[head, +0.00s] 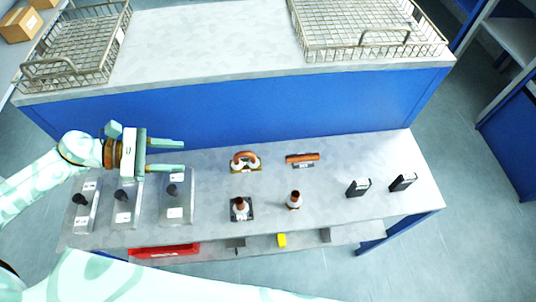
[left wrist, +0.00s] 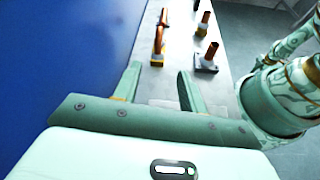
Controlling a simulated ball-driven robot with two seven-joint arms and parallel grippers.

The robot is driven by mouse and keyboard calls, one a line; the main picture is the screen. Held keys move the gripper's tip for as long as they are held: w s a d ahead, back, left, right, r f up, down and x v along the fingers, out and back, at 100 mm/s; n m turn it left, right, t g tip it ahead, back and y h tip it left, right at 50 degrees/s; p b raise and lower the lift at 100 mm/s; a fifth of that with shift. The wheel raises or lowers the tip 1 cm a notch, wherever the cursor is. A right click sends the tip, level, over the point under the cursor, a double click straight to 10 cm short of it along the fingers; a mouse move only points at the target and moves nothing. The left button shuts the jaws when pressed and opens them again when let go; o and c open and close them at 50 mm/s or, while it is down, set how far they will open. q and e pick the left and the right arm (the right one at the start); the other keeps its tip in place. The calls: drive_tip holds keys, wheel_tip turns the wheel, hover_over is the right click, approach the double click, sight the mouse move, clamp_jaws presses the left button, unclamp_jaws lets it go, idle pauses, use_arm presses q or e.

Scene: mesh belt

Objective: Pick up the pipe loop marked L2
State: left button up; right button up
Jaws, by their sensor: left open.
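A curved orange-brown pipe loop (head: 245,155) sits on a small base with white parts, at the back middle of the grey table. Its marking is too small to read, so I cannot confirm L2. My left gripper (head: 182,156) is open and empty, to the left of the loop and apart from it, its fingers pointing right. In the left wrist view the open fingers (left wrist: 158,76) point toward an orange-brown pipe piece (left wrist: 159,40) farther off; between the fingertips is only the table. My right gripper is not in view.
A straight orange pipe (head: 302,158) lies right of the loop. Two brown-topped fittings (head: 240,208) (head: 294,200) stand in front. Grey plates with black knobs (head: 174,195) are at left, black blocks (head: 358,188) at right. A blue-fronted counter (head: 250,105) with wire baskets (head: 370,35) rises behind.

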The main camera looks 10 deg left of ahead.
use_arm(q)
approach(237, 155)
drive_tip(key=x, duration=0.2)
drive_tip(key=b+x, duration=0.1)
drive_tip(key=x, duration=0.2)
drive_tip(key=shift+d+f, duration=0.1)
drive_tip(key=shift+f, duration=0.3)
drive_tip(key=x, duration=0.5)
drive_tip(key=shift+w+d+r, duration=0.15)
drive_tip(key=shift+w+d, duration=0.1)
drive_tip(key=shift+d, duration=0.15)
clamp_jaws()
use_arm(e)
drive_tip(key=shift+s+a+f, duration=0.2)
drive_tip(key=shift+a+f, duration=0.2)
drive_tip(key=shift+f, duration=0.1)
